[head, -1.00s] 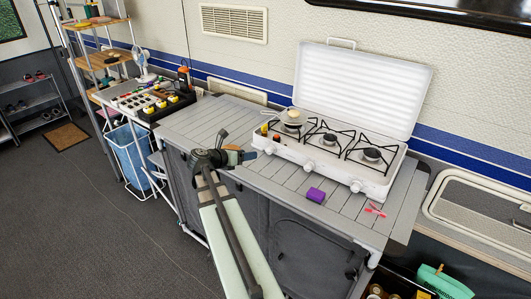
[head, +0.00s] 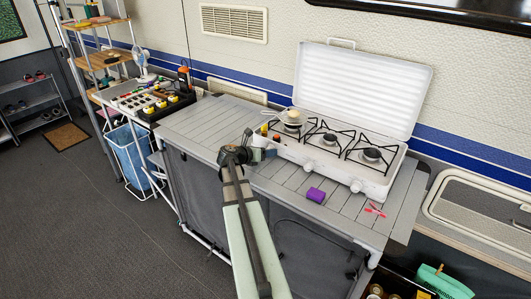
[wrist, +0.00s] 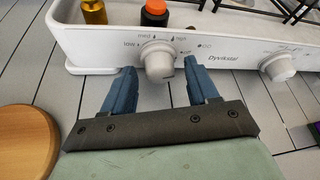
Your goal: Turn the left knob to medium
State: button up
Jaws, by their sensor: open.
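The white three-burner stove (head: 330,162) stands on the grey slatted counter with its lid up. In the wrist view its left knob (wrist: 158,60) is a white round knob on the front panel, with printed marks around it such as "med" and "high". My gripper (wrist: 160,80) is open, with one blue finger on each side of the left knob and the tips close to the panel. I cannot tell whether a finger touches the knob. In the head view my gripper (head: 260,151) is at the stove's front left corner and hides the left knob. The middle knob (wrist: 278,67) is to the right.
A purple block (head: 316,195) and a small pink item (head: 375,210) lie on the counter in front of the stove. A round wooden piece (wrist: 27,140) lies left of my gripper. Bottles (wrist: 154,13) stand behind the panel. A pot (head: 292,117) sits on the left burner.

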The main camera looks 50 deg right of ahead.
jog(key=c, duration=1)
jog(key=shift+c, duration=0.2)
jog(key=shift+w+n, duration=0.1)
jog(key=shift+n, duration=0.2)
jog(key=shift+n+g, duration=0.6)
jog(key=shift+w+f+n+g+h, duration=0.1)
jog(key=shift+n+g+h, duration=0.4)
jog(key=shift+n, duration=0.7)
jog(key=shift+g, duration=0.3)
jog(key=o, duration=1)
